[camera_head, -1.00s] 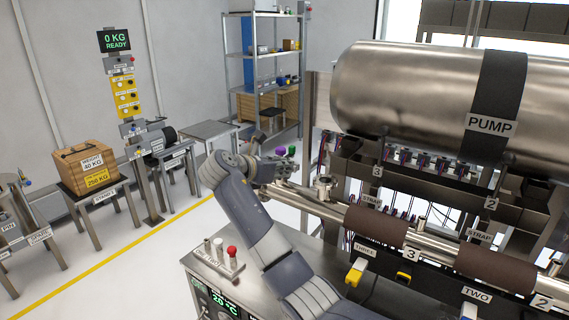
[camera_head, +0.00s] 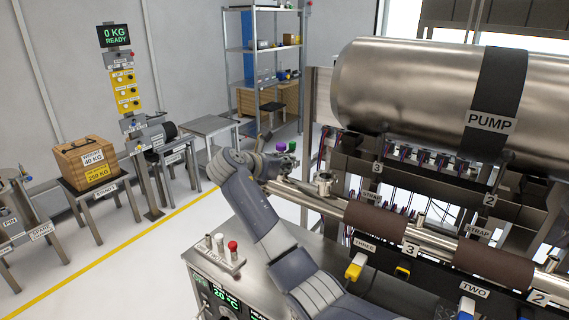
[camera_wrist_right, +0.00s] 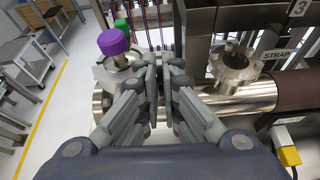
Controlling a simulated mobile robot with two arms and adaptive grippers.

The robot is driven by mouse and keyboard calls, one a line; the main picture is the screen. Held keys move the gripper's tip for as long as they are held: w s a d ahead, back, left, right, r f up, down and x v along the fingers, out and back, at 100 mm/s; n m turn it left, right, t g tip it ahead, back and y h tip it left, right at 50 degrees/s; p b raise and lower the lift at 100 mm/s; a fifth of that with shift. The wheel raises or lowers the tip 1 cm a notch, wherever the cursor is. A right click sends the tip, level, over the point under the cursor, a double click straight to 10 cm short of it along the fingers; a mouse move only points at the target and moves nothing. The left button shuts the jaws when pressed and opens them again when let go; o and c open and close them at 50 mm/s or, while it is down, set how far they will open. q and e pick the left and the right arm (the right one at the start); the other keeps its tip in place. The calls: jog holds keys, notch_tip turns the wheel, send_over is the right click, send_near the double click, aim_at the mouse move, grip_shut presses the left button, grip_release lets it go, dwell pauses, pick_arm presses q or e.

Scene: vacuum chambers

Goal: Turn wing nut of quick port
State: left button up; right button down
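My right gripper (camera_head: 264,160) is at the left end of the long steel pipe (camera_head: 318,204). In the right wrist view, its two fingers (camera_wrist_right: 160,76) are close together with a narrow gap over the pipe (camera_wrist_right: 253,98). A purple knob (camera_wrist_right: 113,42) and a steel flange fitting (camera_wrist_right: 117,72) stand just left of the fingers. The purple knob also shows beyond the gripper in the head view (camera_head: 281,147). I cannot make out a wing nut; the fingers hide what is between and behind them. My left gripper is not in view.
A round steel port (camera_wrist_right: 235,66) stands on the pipe right of the fingers. A green knob (camera_wrist_right: 122,25) is behind the purple one. The large PUMP tank (camera_head: 420,98) is above right.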

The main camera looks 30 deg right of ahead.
jog(key=m+t, duration=0.1)
jog(key=m, duration=0.1)
jog(key=s+m+t, duration=0.1)
jog(key=m, duration=0.1)
jog(key=f+m+t+p, duration=0.1)
jog(key=m+t, duration=0.1)
jog(key=shift+s+d+f+y, duration=0.1)
jog(key=shift+s+d+y, duration=0.2)
jog(key=shift+y, duration=0.1)
jog(key=shift+s+d+f+m+t+b, duration=0.1)
jog(key=shift+f+m+t+b, duration=0.15)
jog(key=shift+m+b, duration=0.3)
jog(key=shift+s+f+m+t+b, duration=0.1)
jog(key=shift+m+t+b, duration=0.3)
jog(key=shift+m, duration=0.15)
jog(key=m+t+b, duration=0.1)
jog(key=b, duration=0.1)
jog(key=f+m+h+b, duration=0.1)
jog(key=m+b, duration=0.1)
jog(key=shift+s+t+b, duration=0.1)
jog(key=shift+t+b, duration=0.25)
jog(key=shift+b, duration=0.05)
jog(key=shift+m+b, duration=1.1)
jog(key=shift+b, duration=0.2)
